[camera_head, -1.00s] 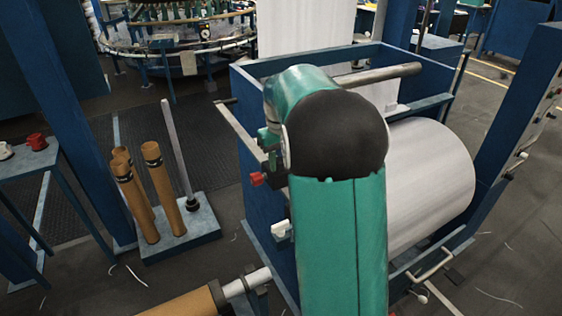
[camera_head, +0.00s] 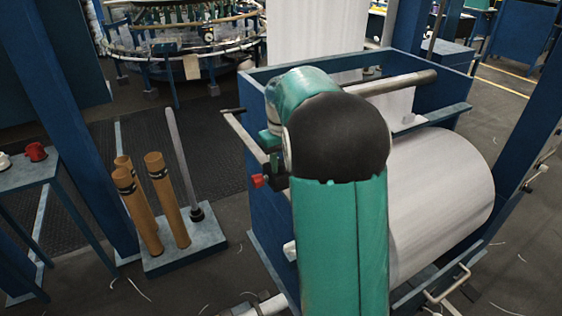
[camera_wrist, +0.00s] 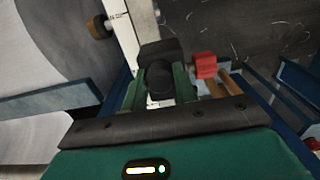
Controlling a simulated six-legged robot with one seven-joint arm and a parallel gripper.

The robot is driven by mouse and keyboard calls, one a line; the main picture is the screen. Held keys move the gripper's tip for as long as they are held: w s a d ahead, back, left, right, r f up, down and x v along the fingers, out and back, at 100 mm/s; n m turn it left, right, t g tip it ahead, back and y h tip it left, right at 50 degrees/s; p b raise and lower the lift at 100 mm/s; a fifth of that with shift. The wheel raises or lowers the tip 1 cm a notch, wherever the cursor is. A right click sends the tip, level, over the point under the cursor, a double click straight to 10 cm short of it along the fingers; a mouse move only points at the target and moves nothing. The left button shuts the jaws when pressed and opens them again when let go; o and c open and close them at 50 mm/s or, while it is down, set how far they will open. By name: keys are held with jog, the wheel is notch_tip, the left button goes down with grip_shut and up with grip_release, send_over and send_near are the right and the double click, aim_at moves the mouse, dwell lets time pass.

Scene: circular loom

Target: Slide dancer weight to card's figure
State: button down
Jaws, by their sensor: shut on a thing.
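The dancer weight (camera_wrist: 158,62) is a dark block on the pale dancer arm (camera_wrist: 123,28), with a red knob (camera_wrist: 204,65) beside it. In the wrist view my gripper (camera_wrist: 160,84) is shut on the weight, with green fingers on either side of it. In the head view the pale dancer arm (camera_head: 246,136) slopes along the blue frame's left side, and the red knob (camera_head: 257,181) shows just left of my arm. My gripper is mostly hidden there behind my green arm. I cannot make out a card with a figure.
A white fabric roll (camera_head: 440,200) lies in the blue frame (camera_head: 262,205) right of my arm. A stand (camera_head: 187,248) with several brown tubes and a rod is at left. A table (camera_head: 30,166) with a red item is farther left. Dark floor lies between stand and frame.

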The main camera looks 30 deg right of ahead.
jog(key=shift+w, duration=0.55)
jog(key=shift+s+r, duration=0.1)
jog(key=shift+s, duration=0.05)
jog(key=c, duration=1.1)
grip_release()
notch_tip(320, 180, up, 14)
